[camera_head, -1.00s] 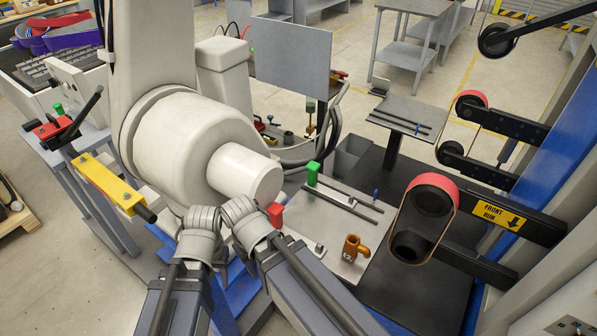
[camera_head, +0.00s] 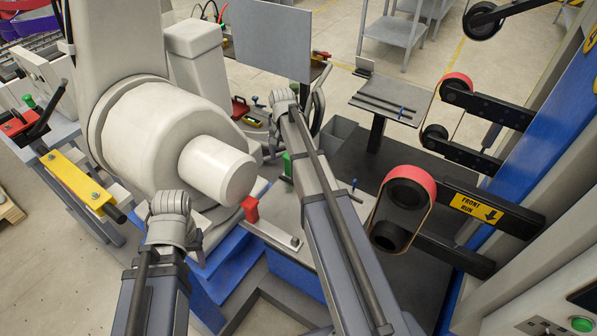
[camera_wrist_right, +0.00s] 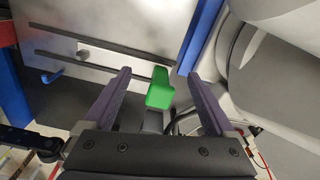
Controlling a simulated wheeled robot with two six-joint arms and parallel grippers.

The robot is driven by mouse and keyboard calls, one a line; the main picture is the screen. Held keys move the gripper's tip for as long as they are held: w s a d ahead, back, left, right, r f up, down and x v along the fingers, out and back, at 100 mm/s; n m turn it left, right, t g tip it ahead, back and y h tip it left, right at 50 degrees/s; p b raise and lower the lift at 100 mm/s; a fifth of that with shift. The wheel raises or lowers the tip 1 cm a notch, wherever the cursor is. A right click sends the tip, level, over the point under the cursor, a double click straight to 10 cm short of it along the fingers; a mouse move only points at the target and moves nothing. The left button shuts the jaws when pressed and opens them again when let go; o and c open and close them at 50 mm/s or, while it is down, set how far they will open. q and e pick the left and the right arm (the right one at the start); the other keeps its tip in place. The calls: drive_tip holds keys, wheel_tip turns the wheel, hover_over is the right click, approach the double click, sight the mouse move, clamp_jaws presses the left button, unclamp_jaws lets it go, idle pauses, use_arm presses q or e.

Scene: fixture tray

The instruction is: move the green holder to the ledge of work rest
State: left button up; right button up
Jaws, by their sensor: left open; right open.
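The green holder (camera_head: 287,165) stands on the near grey fixture tray (camera_head: 275,237), partly hidden by my right arm in the head view. In the right wrist view the green holder (camera_wrist_right: 160,90) shows between the fingers of my open right gripper (camera_wrist_right: 156,76), near the tray's dark rails; whether the fingers touch it I cannot tell. My left gripper (camera_head: 168,205) is near the big white cylinder, apart from the holder; its fingertips are hard to make out. A flat grey plate with dark rails (camera_head: 392,98), perhaps the work rest, stands behind the front belt.
A red holder (camera_head: 250,208) stands on the tray's left edge. The front belt sander (camera_head: 405,205) rises right of my right arm. The white machine cylinder (camera_head: 215,170) lies left of the tray. A grey panel (camera_head: 270,40) stands behind.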

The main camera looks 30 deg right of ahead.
drive_tip(key=w+d+m, duration=0.1)
drive_tip(key=d, duration=0.1)
drive_tip(key=w+d+m, duration=0.1)
drive_tip(key=w+d, duration=0.1)
drive_tip(key=shift+w+d, duration=0.15)
drive_tip(key=shift+w, duration=0.05)
wheel_tip(320, 180, down, 2)
drive_tip(key=shift+f+b, duration=0.2)
drive_tip(key=shift+b, duration=1.05)
drive_tip(key=f+b, duration=0.5)
drive_tip(key=shift+w+a+f, duration=0.25)
drive_tip(key=shift+w+a, duration=0.05)
drive_tip(key=shift+a, duration=0.05)
drive_tip(key=shift+r, duration=0.1)
drive_tip(key=shift+c, duration=0.2)
clamp_jaws()
